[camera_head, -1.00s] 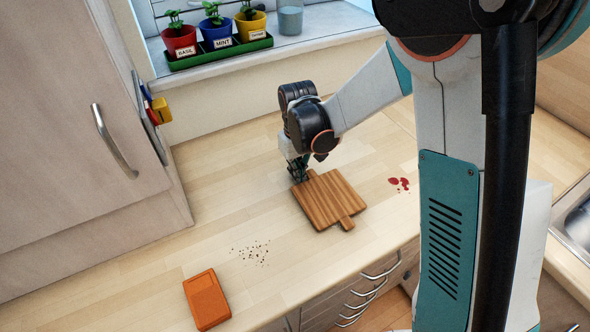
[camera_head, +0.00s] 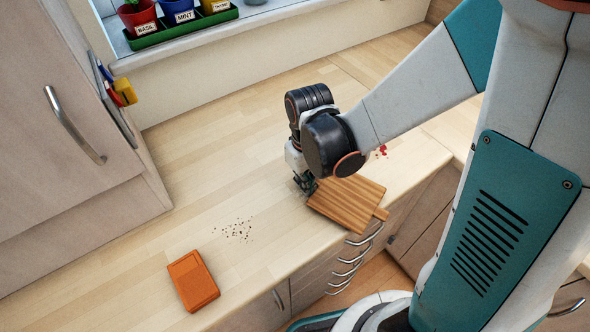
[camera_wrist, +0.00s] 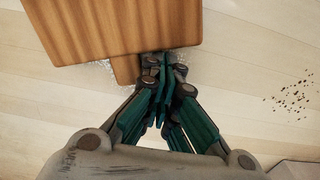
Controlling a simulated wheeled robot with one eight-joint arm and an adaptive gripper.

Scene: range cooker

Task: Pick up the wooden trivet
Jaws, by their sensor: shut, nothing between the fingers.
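The wooden trivet, a brown striped board (camera_head: 345,203) with a short handle, lies at the counter's front edge in the head view and appears to reach past it. Its handle points to the lower right. My gripper (camera_head: 305,184) is low at the board's left side, with its fingertips partly hidden. In the wrist view the board (camera_wrist: 110,25) fills the upper left, with a narrower wooden part below its edge. My gripper (camera_wrist: 163,68) is shut and empty there, its fingertips close beside that part; I cannot tell whether they touch.
Dark crumbs (camera_head: 235,230) and an orange box-like object (camera_head: 193,281) lie on the counter to the left. A red spill (camera_head: 381,151) lies behind my forearm. A cabinet (camera_head: 65,130) stands at the left, and potted herbs (camera_head: 180,14) stand on the sill. The counter behind my gripper is clear.

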